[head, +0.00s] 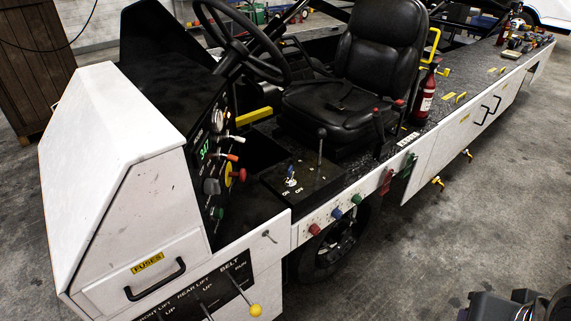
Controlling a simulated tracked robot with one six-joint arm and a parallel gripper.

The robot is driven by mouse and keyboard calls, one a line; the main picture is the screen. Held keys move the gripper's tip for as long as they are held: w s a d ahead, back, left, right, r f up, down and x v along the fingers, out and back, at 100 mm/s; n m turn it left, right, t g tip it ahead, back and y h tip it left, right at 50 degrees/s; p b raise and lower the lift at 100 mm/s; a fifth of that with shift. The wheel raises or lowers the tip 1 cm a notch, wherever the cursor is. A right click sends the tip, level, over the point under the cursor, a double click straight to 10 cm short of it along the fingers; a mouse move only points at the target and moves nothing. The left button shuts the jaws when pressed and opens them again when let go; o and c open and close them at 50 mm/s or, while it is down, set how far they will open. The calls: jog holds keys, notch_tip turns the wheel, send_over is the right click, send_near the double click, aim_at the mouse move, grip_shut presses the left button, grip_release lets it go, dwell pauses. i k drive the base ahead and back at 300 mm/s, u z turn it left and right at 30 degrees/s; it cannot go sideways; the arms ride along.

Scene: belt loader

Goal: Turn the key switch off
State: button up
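A small switch with a blue and silver top (290,179) stands on the black console box (318,183) beside the driver's seat. The labels ON and OFF are printed in front of it, ON on the left and OFF on the right. It looks like the key switch, but it is too small to tell which label it points to. My gripper does not show clearly. Only dark machine parts, perhaps mine, show at the bottom right corner, and no fingertips can be made out.
A black lever (321,147) rises beside the switch. The steering wheel (243,40) and black seat (352,75) are behind. The dash panel (217,165) has several knobs and a red button (239,175). A belt lever with a yellow knob (255,310) sticks out in front. Floor at right is clear.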

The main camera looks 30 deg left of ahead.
aim_at(288, 183)
jog(key=u, duration=0.3)
jog(key=i, duration=0.6)
jog(key=u, duration=0.95)
jog(key=i, duration=0.65)
jog(key=u, duration=0.4)
